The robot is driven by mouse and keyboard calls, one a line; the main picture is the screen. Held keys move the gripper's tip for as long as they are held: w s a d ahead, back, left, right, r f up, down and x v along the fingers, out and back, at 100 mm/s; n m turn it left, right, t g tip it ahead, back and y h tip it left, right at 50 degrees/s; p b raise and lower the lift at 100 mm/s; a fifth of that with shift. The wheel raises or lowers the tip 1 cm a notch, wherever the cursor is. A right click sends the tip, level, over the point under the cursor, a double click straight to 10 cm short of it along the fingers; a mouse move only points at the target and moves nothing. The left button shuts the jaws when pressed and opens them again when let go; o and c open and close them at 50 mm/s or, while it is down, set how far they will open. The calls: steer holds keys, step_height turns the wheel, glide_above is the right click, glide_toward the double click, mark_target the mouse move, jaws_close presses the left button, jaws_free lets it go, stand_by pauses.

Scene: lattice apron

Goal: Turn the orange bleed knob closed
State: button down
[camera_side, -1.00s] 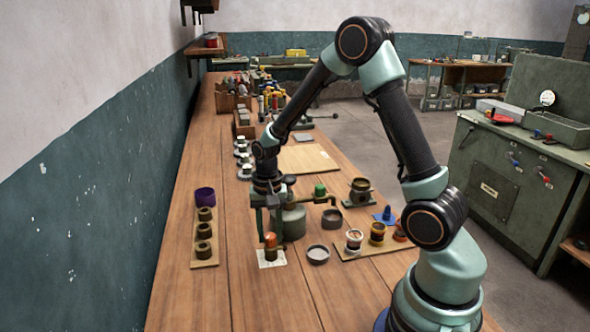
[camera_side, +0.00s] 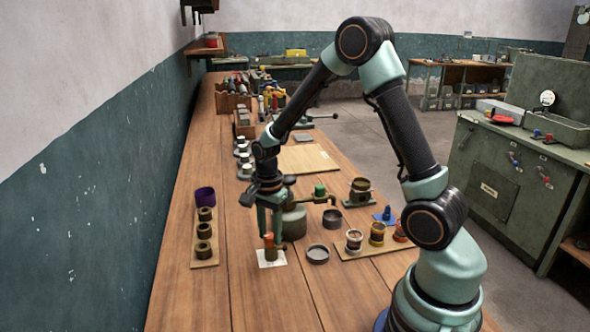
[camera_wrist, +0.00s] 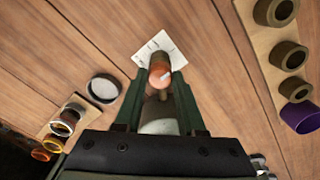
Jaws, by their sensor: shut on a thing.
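The orange bleed knob (camera_side: 269,241) stands upright over a white marked card (camera_side: 271,259) on the bench, in front of a grey-green rounded vessel (camera_side: 293,222). My gripper (camera_side: 269,236) points straight down, with its fingers on either side of the knob. In the wrist view my gripper (camera_wrist: 161,82) is shut on the orange knob (camera_wrist: 160,70), whose top carries a pale mark. The white card (camera_wrist: 142,52) shows beyond it with dark marks. The fingers hide the sides of the knob and part of its base.
A shallow round dish (camera_side: 317,253) lies just right of the card. A board with several dark rings (camera_side: 204,231) and a purple cup (camera_side: 204,196) are to the left. A green-capped fitting (camera_side: 320,190) stands behind. Bare bench lies in front.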

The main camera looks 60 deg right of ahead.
mark_target(270, 235)
stand_by(0.4)
steer(key=c, duration=0.5)
jaws_free()
steer(key=shift+r, duration=0.1)
step_height(270, 235, up, 12)
steer(key=s+a+r+n+t, duration=0.5)
steer(key=s+a+r+n, duration=0.2)
steer(key=n, duration=1.1)
steer(key=s, duration=0.2)
steer(key=shift+s+a+r+t, duration=0.3)
steer(key=shift+s+a, duration=0.05)
steer(key=shift+a, duration=0.05)
